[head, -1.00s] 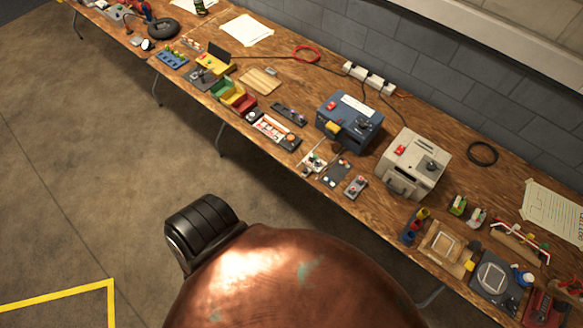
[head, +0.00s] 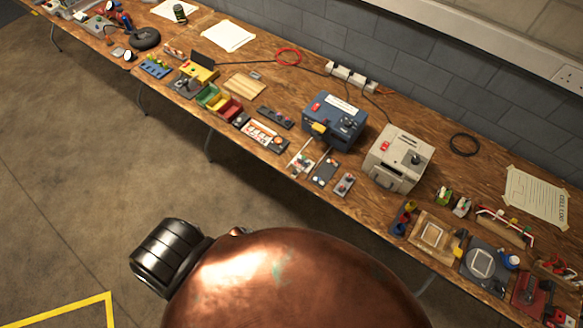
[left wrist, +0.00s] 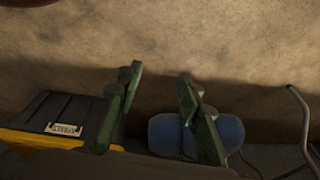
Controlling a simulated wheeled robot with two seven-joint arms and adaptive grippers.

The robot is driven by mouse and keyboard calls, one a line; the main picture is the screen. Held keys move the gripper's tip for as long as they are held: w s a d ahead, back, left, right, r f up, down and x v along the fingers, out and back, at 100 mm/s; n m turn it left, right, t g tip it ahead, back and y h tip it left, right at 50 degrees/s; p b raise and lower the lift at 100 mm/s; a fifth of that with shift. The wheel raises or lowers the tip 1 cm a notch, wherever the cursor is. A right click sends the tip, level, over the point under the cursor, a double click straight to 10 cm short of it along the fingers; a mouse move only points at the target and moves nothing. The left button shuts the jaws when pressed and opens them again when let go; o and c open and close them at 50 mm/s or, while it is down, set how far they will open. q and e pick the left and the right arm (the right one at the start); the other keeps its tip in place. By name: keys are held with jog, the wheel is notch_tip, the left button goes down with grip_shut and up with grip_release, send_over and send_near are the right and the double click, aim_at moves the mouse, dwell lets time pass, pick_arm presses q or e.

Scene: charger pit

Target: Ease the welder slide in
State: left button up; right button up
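The welder slide is not clearly identifiable. A blue box machine (head: 352,128) with a red switch, a dark knob and a white label stands on the bench in the head view; a small yellow part (head: 319,129) sits at its front left. A pale grey machine (head: 400,158) with a red switch, a dark knob and a front handle stands to its right. My left gripper (left wrist: 158,88) shows in the left wrist view with its green fingers apart and nothing between them; it faces the floor area, and bench things are not visible there. My right gripper is out of view.
The wooden bench (head: 365,205) holds small boards, coloured bins (head: 218,102), a wood fixture (head: 434,238) and papers. A power strip (head: 352,76) lies along the wall. In the left wrist view, a black and yellow case (left wrist: 62,112) and a blue rounded object (left wrist: 168,135) are below.

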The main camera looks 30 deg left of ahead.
pick_arm(q)
jog(key=w+d+r+m+t+p, duration=0.1)
jog(key=w+d+r+p, duration=0.1)
jog(key=w+r, duration=0.9)
jog(key=w+d+r+m+h+p, duration=0.1)
jog(key=w+d+r+m, duration=0.1)
jog(key=w+d+r, duration=0.35)
jog(key=w+d+r+m+h+p, duration=0.1)
jog(key=w+d+r+h+p, duration=0.1)
jog(key=r, duration=0.7)
jog(key=w+d+r+m+h+p, duration=0.1)
jog(key=w+d+r+m, duration=0.2)
jog(key=r, duration=0.4)
jog(key=g+p, duration=0.1)
jog(key=p, duration=0.1)
send_near(294, 171)
jog(key=shift+y, duration=0.3)
jog(key=shift+d+x, duration=0.2)
jog(key=shift+x, duration=1.9)
jog(key=shift+d+x, duration=0.2)
jog(key=shift+x, duration=1.9)
jog(key=shift+r, duration=0.15)
jog(key=shift+c, duration=0.7)
grip_shut()
